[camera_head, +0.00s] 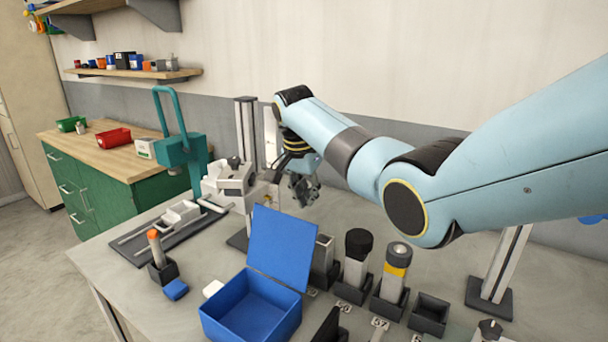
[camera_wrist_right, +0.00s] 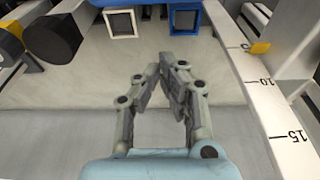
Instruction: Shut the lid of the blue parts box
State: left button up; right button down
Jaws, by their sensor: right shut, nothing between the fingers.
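The blue parts box (camera_head: 210,325) stands on the workbench at the bottom middle of the head view, its near edge close to the frame's bottom. It is open and looks empty inside. Its blue lid (camera_head: 281,245) stands up steeply at the box's far edge. My right gripper (camera_head: 304,190) is beyond the lid, near its top edge in the picture, and appears apart from it. In the wrist view my right gripper (camera_wrist_right: 163,72) has its fingertips together with nothing between them. My left gripper is not in view.
Holders with a black-capped (camera_head: 358,245) and a yellow-banded cylinder (camera_head: 397,262) stand right of the box. A blue block (camera_head: 176,289) and an orange-tipped tool (camera_head: 155,240) are left. A teal press (camera_head: 182,150) and an upright metal post (camera_head: 246,140) stand behind.

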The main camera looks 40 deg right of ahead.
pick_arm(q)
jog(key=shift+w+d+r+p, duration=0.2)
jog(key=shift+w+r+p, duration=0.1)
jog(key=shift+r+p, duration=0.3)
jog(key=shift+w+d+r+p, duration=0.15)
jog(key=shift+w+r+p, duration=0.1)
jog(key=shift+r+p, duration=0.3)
pick_arm(e)
jog(key=a, duration=0.1)
jog(key=s+a, duration=0.1)
jog(key=a, duration=0.1)
jog(key=shift+s+a+f, duration=0.3)
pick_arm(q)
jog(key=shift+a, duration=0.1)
